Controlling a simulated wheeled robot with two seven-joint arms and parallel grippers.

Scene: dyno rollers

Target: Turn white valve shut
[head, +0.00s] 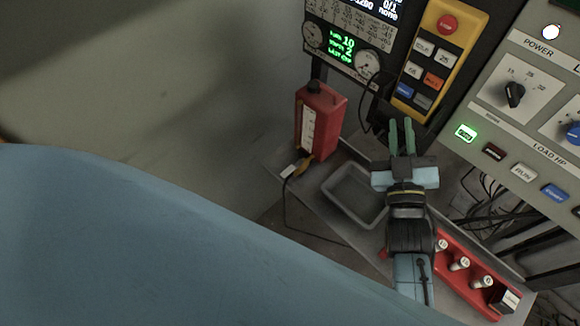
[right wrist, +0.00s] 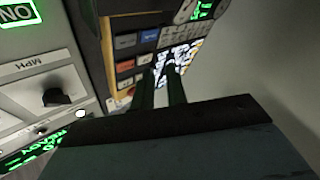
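I cannot make out a white valve for certain in either view. My right gripper (head: 401,137) points up the head view, below the yellow button box (head: 437,50). Its two dark green fingers stand a little apart with nothing between them. They also show in the right wrist view (right wrist: 161,88), in front of the button box and a lit display (right wrist: 180,60). The gripper and arm hide part of what lies behind them. My left gripper is not in view.
A red container (head: 329,122) stands left of a shallow grey tray (head: 345,213). A red rack (head: 448,280) with several white-topped items lies beside my right forearm. A grey control panel (head: 490,120) with knobs and buttons fills the right. Loose cables hang beneath it.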

